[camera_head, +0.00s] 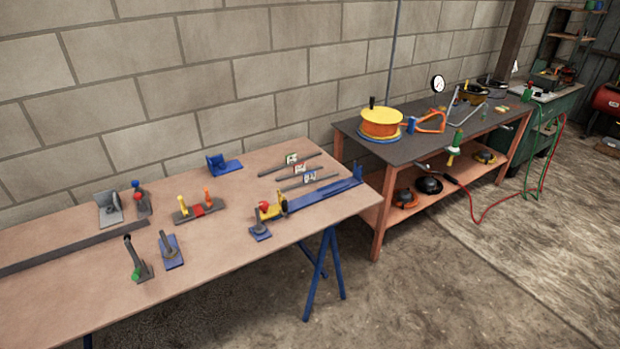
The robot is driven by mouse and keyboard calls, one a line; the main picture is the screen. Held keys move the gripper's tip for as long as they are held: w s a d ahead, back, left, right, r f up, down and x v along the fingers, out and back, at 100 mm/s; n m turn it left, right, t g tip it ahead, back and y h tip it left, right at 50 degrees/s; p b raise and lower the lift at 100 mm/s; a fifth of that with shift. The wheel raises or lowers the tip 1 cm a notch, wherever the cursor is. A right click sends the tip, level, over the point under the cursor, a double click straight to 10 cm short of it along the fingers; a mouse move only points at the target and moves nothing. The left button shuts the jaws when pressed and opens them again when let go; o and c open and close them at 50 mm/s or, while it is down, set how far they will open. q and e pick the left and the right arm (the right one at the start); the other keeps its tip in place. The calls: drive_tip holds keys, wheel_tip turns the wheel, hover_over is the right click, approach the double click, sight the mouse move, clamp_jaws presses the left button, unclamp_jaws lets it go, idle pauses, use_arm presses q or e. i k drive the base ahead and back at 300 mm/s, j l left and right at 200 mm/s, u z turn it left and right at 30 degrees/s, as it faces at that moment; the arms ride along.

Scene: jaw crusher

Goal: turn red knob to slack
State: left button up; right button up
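Several small red parts show on the wooden table (90,290), and I cannot tell which is the task's red knob. A red ball-shaped knob (264,206) sits on a yellow piece (275,210) at the left end of a long blue bar (322,194). Another small red knob (138,197) is on a dark upright piece at the left, beside a grey bracket (108,208). A dark holder (185,215) has yellow and orange upright handles and a red part in its middle. Any slack marking is too small to read. Neither of my grippers is in view.
Blue brackets (222,165), a green-ended lever (137,262) and dark rods with labels lie on the table. A second bench (400,150) at the right carries a yellow and orange drum (381,121) and a gauge (437,83). The concrete floor (430,290) in front is clear.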

sight(264, 205)
drive_tip(key=i+u, duration=0.2)
drive_tip(key=i, duration=0.25)
drive_tip(key=i+l+u, duration=0.2)
drive_tip(key=i, duration=0.25)
drive_tip(key=i+j, duration=0.05)
